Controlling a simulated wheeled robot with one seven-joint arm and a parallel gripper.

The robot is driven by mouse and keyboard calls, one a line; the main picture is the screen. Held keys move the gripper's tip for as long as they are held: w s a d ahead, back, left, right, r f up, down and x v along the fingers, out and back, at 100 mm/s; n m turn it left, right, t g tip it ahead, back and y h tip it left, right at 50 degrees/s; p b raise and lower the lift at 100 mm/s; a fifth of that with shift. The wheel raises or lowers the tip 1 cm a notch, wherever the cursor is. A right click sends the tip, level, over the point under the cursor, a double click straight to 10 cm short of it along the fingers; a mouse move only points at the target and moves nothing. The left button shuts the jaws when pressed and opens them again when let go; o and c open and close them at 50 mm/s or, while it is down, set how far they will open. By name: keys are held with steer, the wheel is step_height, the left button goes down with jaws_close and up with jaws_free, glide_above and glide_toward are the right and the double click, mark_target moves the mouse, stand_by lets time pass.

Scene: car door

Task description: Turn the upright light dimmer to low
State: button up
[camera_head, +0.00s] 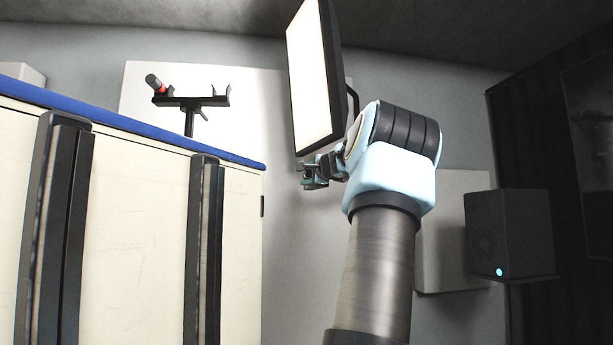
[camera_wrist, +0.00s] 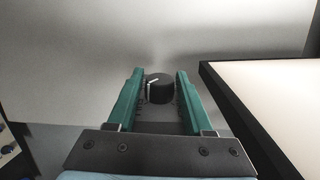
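The dimmer is a black round knob (camera_wrist: 160,88) with a white pointer line on its left side, seen in the wrist view. Faint markings show around it on a dark surface. My gripper (camera_wrist: 160,92) is open, with one green finger on each side of the knob and a small gap visible on the right; contact on the left is hard to tell. The upright light is a bright panel in a black frame (camera_head: 313,75), and its edge also shows at the right in the wrist view (camera_wrist: 285,95). In the head view my gripper (camera_head: 312,177) is just below the panel; the knob is hidden there.
A cream cabinet with a blue top edge (camera_head: 130,122) and dark vertical handles stands at left. A black stand (camera_head: 190,101) holds a red-and-black item behind it. A black speaker (camera_head: 509,235) is at right. A device with small knobs (camera_wrist: 8,145) shows at the wrist view's left edge.

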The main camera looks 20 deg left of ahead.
jaws_close()
steer(key=shift+r+p, duration=0.3)
steer(key=shift+p, duration=0.9)
steer(key=h+p, duration=0.1)
steer(key=p, duration=0.3)
steer(key=shift+r+g, duration=0.1)
steer(key=shift+g, duration=0.3)
steer(key=p, duration=0.3)
steer(key=shift+a+g+h, duration=0.1)
steer(key=shift+g+h, duration=0.3)
steer(key=shift+f+h+p, duration=0.3)
steer(key=shift+f+p, duration=0.1)
steer(key=shift+p, duration=0.4)
